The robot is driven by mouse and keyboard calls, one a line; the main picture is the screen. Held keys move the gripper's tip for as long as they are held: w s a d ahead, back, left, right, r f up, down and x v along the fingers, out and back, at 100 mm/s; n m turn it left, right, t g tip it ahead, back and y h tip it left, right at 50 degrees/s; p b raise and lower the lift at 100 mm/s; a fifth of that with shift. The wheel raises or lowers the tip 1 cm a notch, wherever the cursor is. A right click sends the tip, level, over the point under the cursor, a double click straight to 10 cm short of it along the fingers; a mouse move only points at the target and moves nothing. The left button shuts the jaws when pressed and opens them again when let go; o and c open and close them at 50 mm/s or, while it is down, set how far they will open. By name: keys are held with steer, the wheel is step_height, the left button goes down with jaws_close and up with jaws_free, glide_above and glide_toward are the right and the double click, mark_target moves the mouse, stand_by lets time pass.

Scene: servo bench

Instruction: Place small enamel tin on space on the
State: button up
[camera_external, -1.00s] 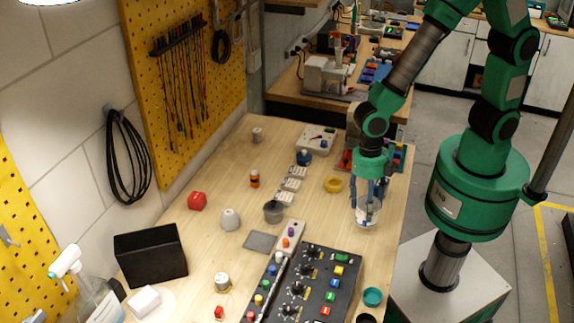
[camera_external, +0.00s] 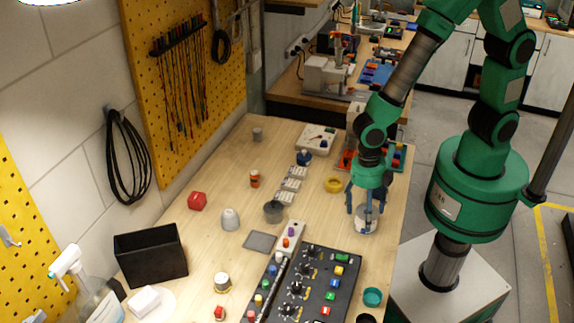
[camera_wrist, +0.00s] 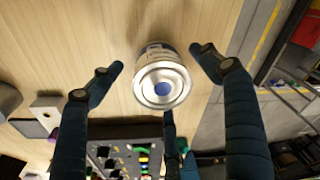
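A small pale tin with a shiny metal top and a blue centre spot (camera_wrist: 162,84) stands upright in the wrist view; I take it for the enamel tin. In the external view the tin (camera_external: 364,224) is on the right part of the bench, partly hidden by my fingers. My gripper (camera_external: 366,205) points down over it. In the wrist view my gripper (camera_wrist: 157,72) is open, its fingers spread around the tin with gaps on both sides. The task's wording for the target space is cut off.
A dark grey square pad (camera_external: 260,242) lies bare on the wooden bench (camera_external: 205,248). A control panel (camera_external: 316,283) is in front.

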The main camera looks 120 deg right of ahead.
steer(key=shift+r, duration=0.15)
step_height(320, 180, up, 12)
steer(key=d+p, duration=0.1)
steer(key=p, duration=0.1)
steer(key=shift+d, duration=0.3)
stand_by(0.3)
steer(key=shift+w, duration=0.1)
stand_by(0.4)
step_height(320, 180, up, 16)
steer(key=m+t+h, duration=0.1)
steer(key=m+t, duration=0.2)
steer(key=m, duration=0.6)
glide_above(364, 208)
steer(key=s+a, duration=0.2)
steer(key=s, duration=0.6)
steer(key=s+r+m+t, duration=0.2)
steer(key=s+r+m, duration=0.6)
steer(key=s+m, duration=0.1)
steer(key=shift+s+r+t+h, duration=0.3)
steer(key=shift+s+r+t, duration=0.1)
steer(key=shift+s, duration=0.5)
steer(key=shift+f, duration=0.15)
